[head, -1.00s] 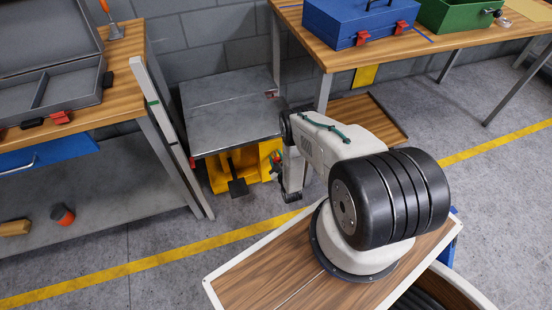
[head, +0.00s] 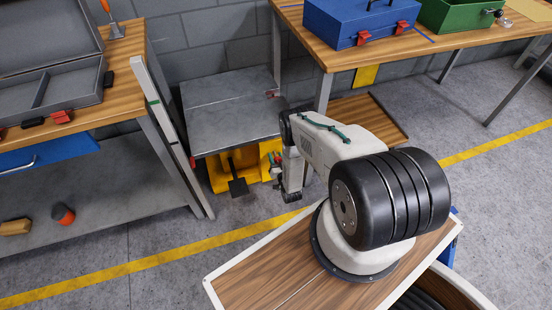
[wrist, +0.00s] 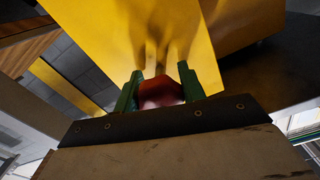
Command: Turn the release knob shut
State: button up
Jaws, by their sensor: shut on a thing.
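The release knob (wrist: 160,92) is a red, rounded part at the yellow base, between the two green fingers of my gripper (wrist: 159,88) in the wrist view. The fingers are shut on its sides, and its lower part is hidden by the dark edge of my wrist. The lift table has a grey metal top (head: 230,105) and a yellow base (head: 222,176) in the head view. My gripper (head: 277,172) is low at the right side of that base, partly hidden by my arm. The knob cannot be made out clearly there.
A black pedal (head: 238,187) sticks out at the front of the base. A workbench (head: 140,85) stands close on the left. Another bench with a blue toolbox (head: 345,22) stands right, its leg (head: 323,92) near my arm. The floor in front is clear.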

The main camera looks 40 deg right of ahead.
aim_at(278, 163)
jog(key=shift+a+m, duration=0.1)
jog(key=shift+m, duration=2)
jog(key=o, duration=1)
jog(key=shift+s, duration=0.1)
jog(key=v, duration=0.7)
jog(key=shift+s+a, duration=0.15)
jog(key=shift+s, duration=0.15)
